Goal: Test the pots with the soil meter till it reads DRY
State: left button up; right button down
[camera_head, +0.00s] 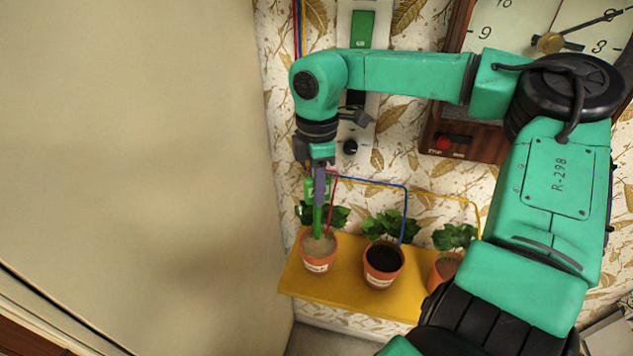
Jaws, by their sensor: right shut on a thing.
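Three terracotta pots with leafy plants stand in a row on a yellow shelf (345,294). The left pot (319,262) has pale soil, the middle pot (383,275) has dark soil, and the right pot (440,274) is partly hidden behind my arm. My right gripper (319,180) is above the left pot, pointing down, shut on the green soil meter (317,215). The meter is upright, its lower end at the left pot's soil; how deep it sits I cannot tell. Its reading is not legible. My left gripper is not in view.
A red, a blue and a yellow tube (440,196) run along the wall down to the pots. A plain beige surface (130,150) fills the left.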

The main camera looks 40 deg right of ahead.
jog(key=b, duration=0.8)
send_near(317, 238)
jog(key=f, duration=0.5)
jog(key=shift+w+d+f, duration=0.15)
jog(key=shift+w+d, duration=0.1)
jog(key=shift+w, duration=0.05)
jog(key=c, duration=0.7)
grip_release()
jog(key=shift+o, duration=0.2)
notch_tip(317, 238, up, 15)
jog(key=shift+f+b, duration=0.15)
jog(key=shift+b, duration=0.3)
